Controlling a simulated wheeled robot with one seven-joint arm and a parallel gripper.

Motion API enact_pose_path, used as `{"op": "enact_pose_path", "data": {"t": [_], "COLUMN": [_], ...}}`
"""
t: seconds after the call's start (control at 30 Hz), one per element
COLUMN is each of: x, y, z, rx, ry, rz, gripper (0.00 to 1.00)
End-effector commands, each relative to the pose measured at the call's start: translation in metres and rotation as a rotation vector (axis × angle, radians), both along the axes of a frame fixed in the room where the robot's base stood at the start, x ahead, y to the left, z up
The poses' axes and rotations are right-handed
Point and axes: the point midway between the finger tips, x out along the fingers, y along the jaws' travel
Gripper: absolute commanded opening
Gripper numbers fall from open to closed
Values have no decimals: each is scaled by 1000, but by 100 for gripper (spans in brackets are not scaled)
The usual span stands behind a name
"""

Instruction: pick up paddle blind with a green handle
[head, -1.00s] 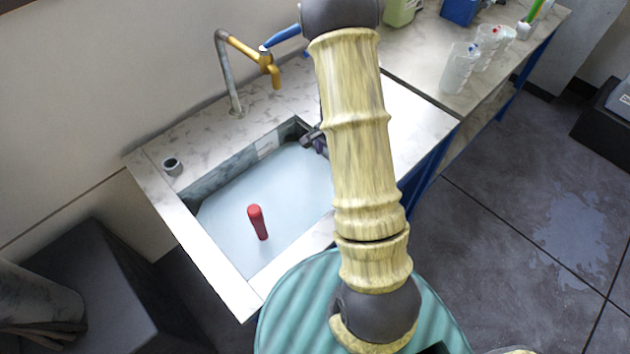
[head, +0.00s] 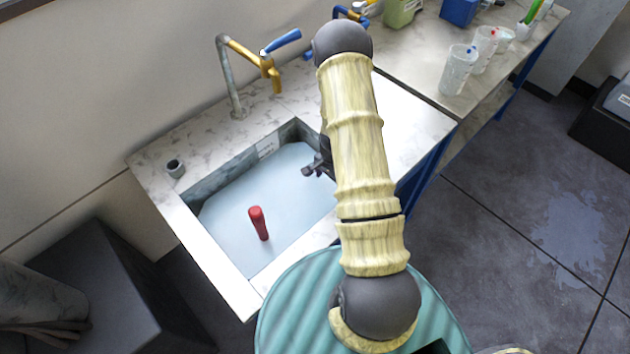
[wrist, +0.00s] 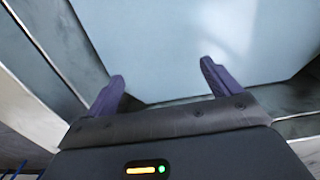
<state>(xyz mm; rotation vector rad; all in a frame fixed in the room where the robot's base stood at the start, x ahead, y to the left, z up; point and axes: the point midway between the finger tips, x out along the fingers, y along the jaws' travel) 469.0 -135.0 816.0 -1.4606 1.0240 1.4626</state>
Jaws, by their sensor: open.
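No paddle blind with a green handle can be made out in either view. A red handle (head: 258,223) stands up, slightly tilted, out of the cloudy pale-blue liquid (head: 225,215) in the sink; whatever is under the surface is hidden. My gripper (head: 312,168) shows partly behind my arm, over the right part of the sink. In the wrist view my gripper (wrist: 162,72) is open and empty, its two purple fingers spread over the liquid near a sink wall.
The marble sink rim (head: 213,265) surrounds the basin. A tap (head: 250,60) with a blue lever stands behind it. Clear beakers (head: 458,70), a green container (head: 402,12) and a cup of green-handled items (head: 526,28) stand on the right-hand bench.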

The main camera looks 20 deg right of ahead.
Motion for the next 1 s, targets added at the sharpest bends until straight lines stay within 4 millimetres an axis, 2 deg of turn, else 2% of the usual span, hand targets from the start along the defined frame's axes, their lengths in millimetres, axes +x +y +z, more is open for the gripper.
{"op": "enact_pose_path", "data": {"t": [0.1, 0.57, 1.0], "x": [0, 0, 2], "y": [0, 0, -3], "z": [-8, -15, -58], "rx": [0, 1, 0], "ry": [-1, 1, 0], "rz": [0, 0, 0], "gripper": [89, 89, 89]}}
